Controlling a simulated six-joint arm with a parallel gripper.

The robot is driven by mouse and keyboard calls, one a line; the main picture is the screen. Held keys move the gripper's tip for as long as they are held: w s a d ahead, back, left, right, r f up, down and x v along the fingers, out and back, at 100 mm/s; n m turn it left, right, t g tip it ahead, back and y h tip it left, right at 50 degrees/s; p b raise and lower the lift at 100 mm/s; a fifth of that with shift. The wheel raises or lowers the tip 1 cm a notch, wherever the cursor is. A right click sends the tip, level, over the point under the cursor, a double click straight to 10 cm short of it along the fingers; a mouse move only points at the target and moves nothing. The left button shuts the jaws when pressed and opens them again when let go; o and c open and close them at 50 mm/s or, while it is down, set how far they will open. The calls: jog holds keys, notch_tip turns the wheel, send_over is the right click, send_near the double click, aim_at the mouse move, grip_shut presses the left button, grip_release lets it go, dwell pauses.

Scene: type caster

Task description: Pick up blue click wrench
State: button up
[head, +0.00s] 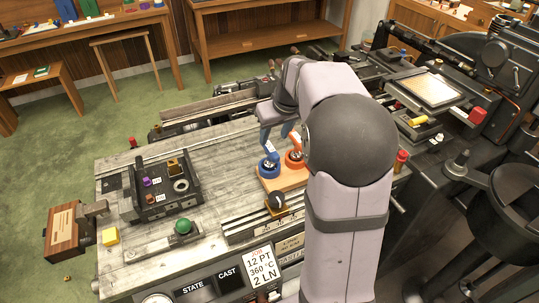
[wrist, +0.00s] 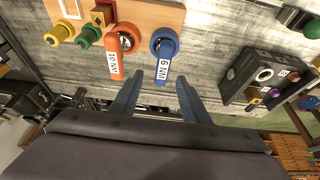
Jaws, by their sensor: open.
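The blue click wrench (wrist: 164,42) has a round ring head and a white tag reading 6 NM. It sits on a wooden board (wrist: 160,16), beside an orange wrench (wrist: 122,36) tagged 10 NM. In the head view the blue wrench (head: 268,168) is left of the orange one (head: 295,161) on the orange-brown board (head: 288,183). My gripper (wrist: 158,77) is open and empty, with its two blue-grey fingers apart. In the wrist view the blue wrench's tag shows between the fingertips. In the head view my gripper (head: 276,140) is just above the wrenches; I cannot tell whether it touches them.
Green (wrist: 88,36) and yellow (wrist: 61,33) knobbed pieces stand beside the orange wrench. A dark tray (head: 160,188) with small parts lies to the left on the grey bench. A green knob (head: 183,226) is nearer the front. Machinery crowds the right; the bench between tray and board is clear.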

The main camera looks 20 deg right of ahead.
aim_at(269, 146)
jog(key=shift+s+a+p+x, duration=0.15)
jog(key=shift+p+x, duration=0.65)
jog(key=shift+x, duration=1)
jog(key=shift+s+a+p+x, duration=0.1)
jog(key=shift+p+x, duration=0.65)
jog(key=shift+x, duration=1.1)
jog(key=shift+f, duration=0.1)
grip_shut()
